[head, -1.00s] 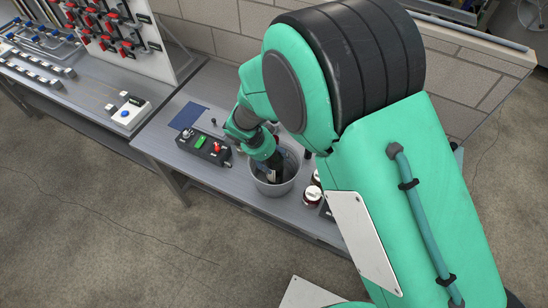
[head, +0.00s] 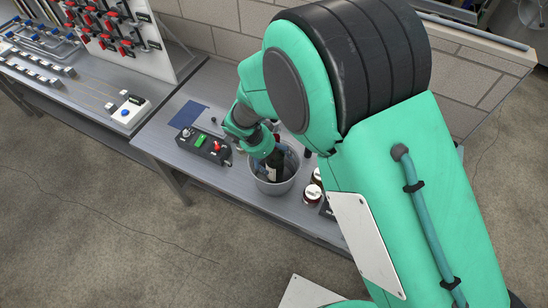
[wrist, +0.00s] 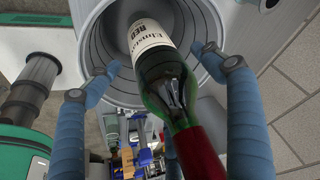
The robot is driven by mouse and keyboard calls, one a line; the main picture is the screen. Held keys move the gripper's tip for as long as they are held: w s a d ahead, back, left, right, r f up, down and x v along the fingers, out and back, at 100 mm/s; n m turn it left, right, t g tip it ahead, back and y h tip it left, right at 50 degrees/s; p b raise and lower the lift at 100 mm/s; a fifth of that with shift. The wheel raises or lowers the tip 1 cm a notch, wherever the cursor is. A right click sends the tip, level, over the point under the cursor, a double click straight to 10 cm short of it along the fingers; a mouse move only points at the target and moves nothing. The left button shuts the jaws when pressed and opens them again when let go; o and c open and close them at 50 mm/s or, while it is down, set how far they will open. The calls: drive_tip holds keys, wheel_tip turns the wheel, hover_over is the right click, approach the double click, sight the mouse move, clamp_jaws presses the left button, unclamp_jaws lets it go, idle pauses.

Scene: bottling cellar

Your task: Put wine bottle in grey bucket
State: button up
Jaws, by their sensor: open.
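The grey bucket (head: 262,185) stands on the workbench; its ribbed inside shows in the wrist view (wrist: 98,68). The wine bottle (wrist: 160,70), dark green with a white label and a red neck wrap, is tilted inside the bucket in the wrist view. In the head view the bottle (head: 276,165) shows partly above the bucket rim, below my wrist. My gripper (wrist: 162,68) is open, with its blue fingers on either side of the bottle and gaps between them and the glass. The bottle's base is hidden within the bucket.
A control box (head: 203,146) with a green and a red button sits left of the bucket. A blue sheet (head: 188,115) lies on the workbench (head: 165,140) at the back left. A brick wall runs behind.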

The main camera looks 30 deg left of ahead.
drive_tip(key=v, duration=1.1)
drive_tip(key=shift+r, duration=0.15)
idle(0.6)
drive_tip(key=w+d+r+n+y, duration=0.1)
drive_tip(key=w+d+r, duration=0.1)
drive_tip(key=d+r, duration=1)
drive_tip(key=w+d+r+n, duration=0.2)
drive_tip(key=d+r, duration=0.7)
drive_tip(key=d, duration=0.7)
drive_tip(key=s+d+r+n+t, duration=0.1)
drive_tip(key=s+d+r, duration=0.3)
drive_tip(key=s+d, duration=0.4)
drive_tip(key=s+d+r+n+t+y, duration=0.1)
drive_tip(key=s+d+r+n, duration=0.2)
drive_tip(key=s+d, duration=0.6)
drive_tip(key=d+r, duration=0.1)
drive_tip(key=d, duration=0.3)
drive_tip(key=shift+d, duration=0.15)
wheel_tip(320, 180, down, 10)
drive_tip(key=b, duration=1)
